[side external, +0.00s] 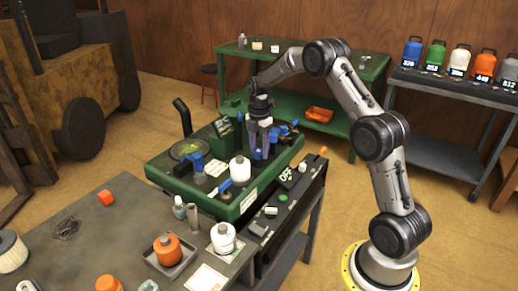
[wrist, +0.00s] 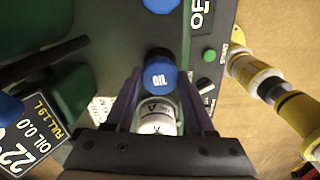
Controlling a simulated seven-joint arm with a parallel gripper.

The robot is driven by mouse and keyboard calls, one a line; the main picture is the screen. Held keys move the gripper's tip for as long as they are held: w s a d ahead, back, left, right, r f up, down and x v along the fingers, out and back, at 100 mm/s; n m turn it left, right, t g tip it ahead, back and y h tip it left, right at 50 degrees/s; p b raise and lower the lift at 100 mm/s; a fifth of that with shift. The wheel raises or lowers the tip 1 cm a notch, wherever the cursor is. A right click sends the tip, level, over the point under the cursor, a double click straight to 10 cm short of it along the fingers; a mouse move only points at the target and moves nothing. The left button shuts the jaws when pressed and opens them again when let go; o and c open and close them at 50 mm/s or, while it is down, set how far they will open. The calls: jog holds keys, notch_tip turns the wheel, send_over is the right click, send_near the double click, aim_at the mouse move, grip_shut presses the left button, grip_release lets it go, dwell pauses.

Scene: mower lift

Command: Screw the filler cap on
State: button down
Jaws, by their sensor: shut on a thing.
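The blue filler cap (wrist: 159,78), with white lettering that looks like OIL, is between the fingertips of my gripper (wrist: 161,80) in the wrist view. The purple-grey fingers are shut on its sides. In the side view my gripper (side external: 259,143) points down over the green mower deck (side external: 160,172), with blue (side external: 258,154) showing at its fingertips. The underside of the cap and any filler neck below it are hidden, so I cannot tell whether it is seated or threaded.
A white bottle (side external: 240,168) stands on the deck close to my gripper. A display panel (wrist: 38,125) reads OIL 0.0. Another blue part (wrist: 160,4) shows at the wrist view's top edge. A grey bench (side external: 125,225) with bottles stands in front.

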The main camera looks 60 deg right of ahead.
jog(key=shift+m, duration=0.9)
jog(key=m, duration=0.6)
jog(key=shift+m, duration=0.7)
jog(key=m, duration=0.4)
jog(key=shift+m, duration=0.6)
